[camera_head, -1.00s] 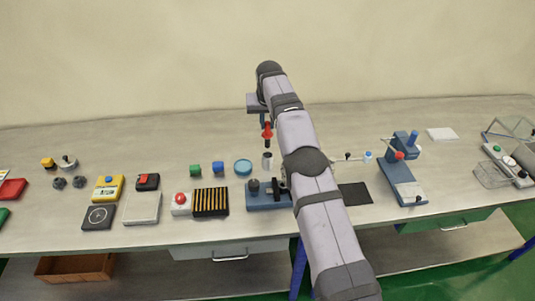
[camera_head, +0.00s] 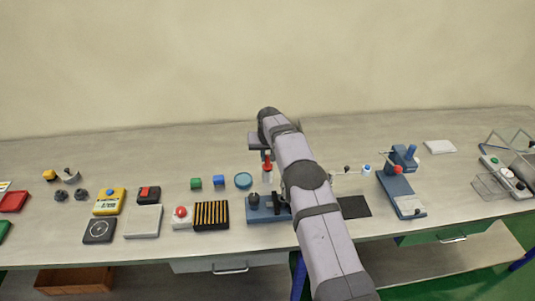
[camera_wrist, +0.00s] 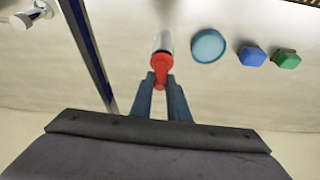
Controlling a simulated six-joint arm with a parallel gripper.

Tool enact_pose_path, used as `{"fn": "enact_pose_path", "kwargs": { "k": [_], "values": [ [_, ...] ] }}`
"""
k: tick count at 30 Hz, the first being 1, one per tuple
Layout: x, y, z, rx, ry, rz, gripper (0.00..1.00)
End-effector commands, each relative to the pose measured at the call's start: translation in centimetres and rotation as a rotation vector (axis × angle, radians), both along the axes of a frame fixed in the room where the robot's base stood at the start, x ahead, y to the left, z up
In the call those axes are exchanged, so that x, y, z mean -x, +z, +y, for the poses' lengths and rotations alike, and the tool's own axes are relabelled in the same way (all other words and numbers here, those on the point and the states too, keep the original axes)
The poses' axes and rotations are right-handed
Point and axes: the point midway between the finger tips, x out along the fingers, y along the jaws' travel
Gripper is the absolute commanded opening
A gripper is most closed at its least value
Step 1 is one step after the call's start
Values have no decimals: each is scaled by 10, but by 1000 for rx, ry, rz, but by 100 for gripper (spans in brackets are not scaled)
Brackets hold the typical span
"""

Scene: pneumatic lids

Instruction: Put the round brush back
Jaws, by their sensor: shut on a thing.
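The round brush (camera_head: 267,166) shows as a red handle, upright below my gripper. In the wrist view the red handle (camera_wrist: 161,66) is between the two fingers. My gripper (camera_wrist: 160,79) is shut on it; in the head view my gripper (camera_head: 266,154) is at the far end of my arm. A small metal cup (camera_wrist: 163,42) lies in line with the brush, and its rim meets the red part in the wrist view. The brush's lower end is not visible and appears to be inside the cup; how deep, I cannot tell.
A teal round dish (camera_head: 243,181), a blue block (camera_head: 219,181) and a green block (camera_head: 196,184) stand left of the cup. A blue fixture (camera_head: 262,213) stands in front. A blue stand with a red knob (camera_head: 397,170) is to the right. The bench behind is clear.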

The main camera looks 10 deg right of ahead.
Motion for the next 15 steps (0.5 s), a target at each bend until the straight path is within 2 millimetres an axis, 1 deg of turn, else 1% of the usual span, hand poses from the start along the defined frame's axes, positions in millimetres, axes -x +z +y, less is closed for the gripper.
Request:
{"fn": "enact_pose_path", "kwargs": {
  "k": [8,15],
  "values": [
    [0,-1,0,0,0,-2,0],
    [0,-8,0,0,0,-1,0]
  ]
}}
